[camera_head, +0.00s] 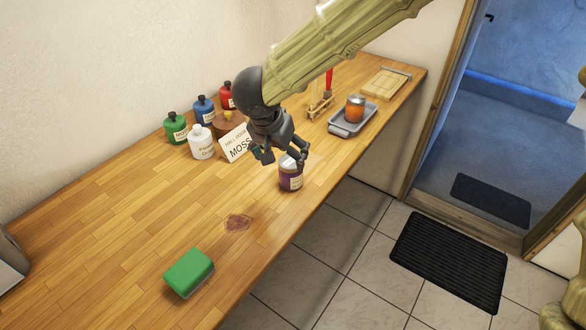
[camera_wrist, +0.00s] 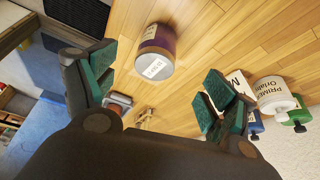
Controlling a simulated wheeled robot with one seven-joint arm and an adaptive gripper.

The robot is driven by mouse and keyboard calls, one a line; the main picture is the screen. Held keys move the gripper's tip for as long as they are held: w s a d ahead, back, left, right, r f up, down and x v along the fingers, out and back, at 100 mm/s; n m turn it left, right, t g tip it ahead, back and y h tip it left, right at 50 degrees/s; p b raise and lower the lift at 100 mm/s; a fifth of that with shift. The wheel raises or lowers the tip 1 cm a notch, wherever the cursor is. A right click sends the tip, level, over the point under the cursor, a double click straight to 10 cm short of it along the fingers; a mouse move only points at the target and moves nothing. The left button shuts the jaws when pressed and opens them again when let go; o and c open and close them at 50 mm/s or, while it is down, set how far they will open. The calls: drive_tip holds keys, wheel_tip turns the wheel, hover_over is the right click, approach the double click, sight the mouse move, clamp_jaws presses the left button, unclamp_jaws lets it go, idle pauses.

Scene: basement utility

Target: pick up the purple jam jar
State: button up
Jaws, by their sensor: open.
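The purple jam jar (camera_head: 290,178) stands upright on the wooden counter near its front edge. It has a pale lid and a label. My gripper (camera_head: 281,158) is open, above and close beside the jar, and partly covers its top in the head view. In the wrist view the jar (camera_wrist: 156,50) shows beyond the open fingertips of my gripper (camera_wrist: 160,92), roughly midway between them. Nothing is between the fingers. I cannot tell the exact gap between fingers and jar.
A grey tray (camera_head: 342,128) holds an orange jar (camera_head: 355,107). A green sponge (camera_head: 188,272) lies at the front. The counter's left middle is clear.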

sight(290, 162)
drive_tip(key=shift+w+p+x, duration=0.15)
drive_tip(key=shift+p+x, duration=0.05)
drive_tip(key=shift+x, duration=1.1)
drive_tip(key=shift+w+p+x, duration=0.1)
drive_tip(key=shift+p+x, duration=0.1)
drive_tip(key=shift+x, duration=1.1)
drive_tip(key=shift+w+d+p+x, duration=0.1)
drive_tip(key=shift+d+p+x, duration=0.1)
drive_tip(key=shift+x, duration=0.6)
drive_tip(key=shift+w+d+p+x, duration=0.15)
drive_tip(key=shift+p+x, duration=0.1)
drive_tip(key=shift+x, duration=0.6)
drive_tip(key=shift+w+d+p+x, duration=0.1)
drive_tip(key=shift+p+x, duration=0.1)
drive_tip(key=shift+x, duration=0.6)
drive_tip(key=shift+r, duration=0.25)
drive_tip(key=c, duration=1.3)
drive_tip(key=shift+c, duration=0.6)
drive_tip(key=shift+r, duration=0.1)
